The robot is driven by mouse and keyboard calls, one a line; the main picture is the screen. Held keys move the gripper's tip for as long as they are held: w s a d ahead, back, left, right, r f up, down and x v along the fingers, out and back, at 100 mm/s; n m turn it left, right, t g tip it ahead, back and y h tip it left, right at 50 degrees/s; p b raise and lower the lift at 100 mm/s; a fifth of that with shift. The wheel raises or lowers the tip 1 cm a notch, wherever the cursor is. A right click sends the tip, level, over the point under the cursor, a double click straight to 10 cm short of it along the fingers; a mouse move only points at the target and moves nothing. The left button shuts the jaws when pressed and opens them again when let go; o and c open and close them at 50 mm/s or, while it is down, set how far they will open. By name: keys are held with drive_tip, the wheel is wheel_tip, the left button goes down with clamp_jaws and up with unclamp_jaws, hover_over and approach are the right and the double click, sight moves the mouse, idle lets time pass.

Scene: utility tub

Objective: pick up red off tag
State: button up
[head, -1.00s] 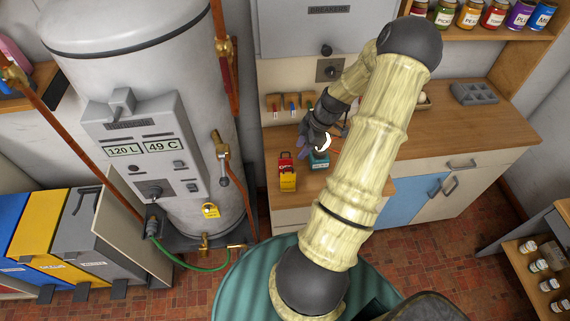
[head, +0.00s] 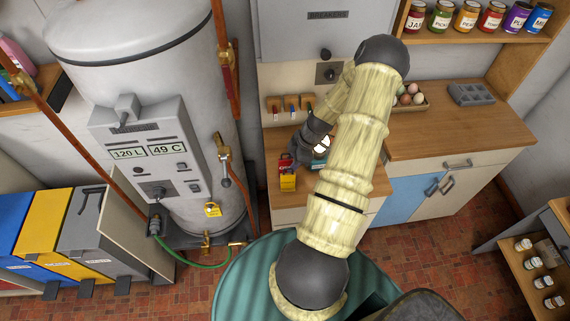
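The red tag (head: 284,161) is on the wooden counter, just behind a yellow tag (head: 288,183); its lettering is too small to read. My gripper (head: 295,158) is low over the counter at the red tag's right side and covers part of it. The fingers are dark and small here, so I cannot tell whether they are open or shut, or whether they touch the tag.
A teal box (head: 319,164) stands just right of my gripper, partly hidden by my arm. Small coloured items hang on wooden holders (head: 291,104) behind. A basket of eggs (head: 410,98) and a grey tray (head: 472,94) sit further right.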

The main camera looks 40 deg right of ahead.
drive_tip(key=shift+x, duration=0.9)
drive_tip(key=shift+c, duration=0.5)
clamp_jaws()
